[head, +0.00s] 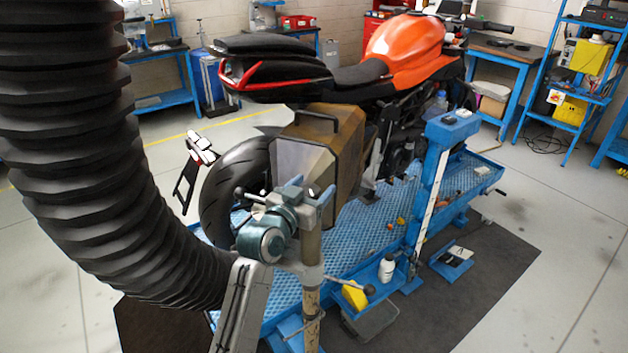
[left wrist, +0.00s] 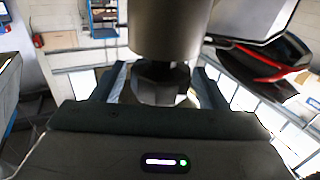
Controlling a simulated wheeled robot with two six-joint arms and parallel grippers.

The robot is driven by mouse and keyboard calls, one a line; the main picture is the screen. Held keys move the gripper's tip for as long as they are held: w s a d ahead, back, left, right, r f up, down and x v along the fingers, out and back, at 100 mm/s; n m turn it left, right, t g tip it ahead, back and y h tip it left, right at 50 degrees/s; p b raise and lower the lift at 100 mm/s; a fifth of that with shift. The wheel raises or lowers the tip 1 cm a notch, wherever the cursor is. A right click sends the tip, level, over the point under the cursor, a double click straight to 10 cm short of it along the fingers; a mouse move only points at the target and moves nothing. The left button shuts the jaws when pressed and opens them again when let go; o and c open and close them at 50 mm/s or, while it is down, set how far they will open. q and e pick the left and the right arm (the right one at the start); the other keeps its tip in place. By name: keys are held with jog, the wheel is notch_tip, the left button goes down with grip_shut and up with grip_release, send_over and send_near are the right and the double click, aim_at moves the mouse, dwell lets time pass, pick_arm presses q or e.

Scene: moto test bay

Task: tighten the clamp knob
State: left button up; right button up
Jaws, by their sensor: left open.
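The clamp knob (left wrist: 160,85) is dark and faceted in the left wrist view. It sits at the end of a thick grey cylinder (left wrist: 170,28) that comes in from the top. My left gripper (left wrist: 162,86) is open, with one finger on each side of the knob. I cannot tell whether either finger touches it. In the head view my left gripper (head: 308,193) shows its two pale blue fingertips in front of the brown case on the motorcycle. The knob cannot be made out clearly there. My right gripper is not in view.
A thick black corrugated hose (head: 75,150) fills the left of the head view. The orange motorcycle (head: 405,48) stands on a blue lift (head: 345,235). A tan post (head: 312,315) with a lever is close in front. Open floor (head: 580,250) lies at the right.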

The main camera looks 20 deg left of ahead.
pick_arm(q)
jog(key=shift+w+d, duration=0.1)
jog(key=shift+w, duration=0.45)
jog(key=c, duration=1)
jog(key=shift+f+m+h+b, duration=0.15)
jog(key=shift+m+h+b, duration=0.15)
jog(key=shift+h+b, duration=0.25)
jog(key=shift+d+m+g+h+b, duration=0.1)
jog(key=shift+m+g+h+b, duration=0.2)
jog(key=shift+m+h+b, duration=0.2)
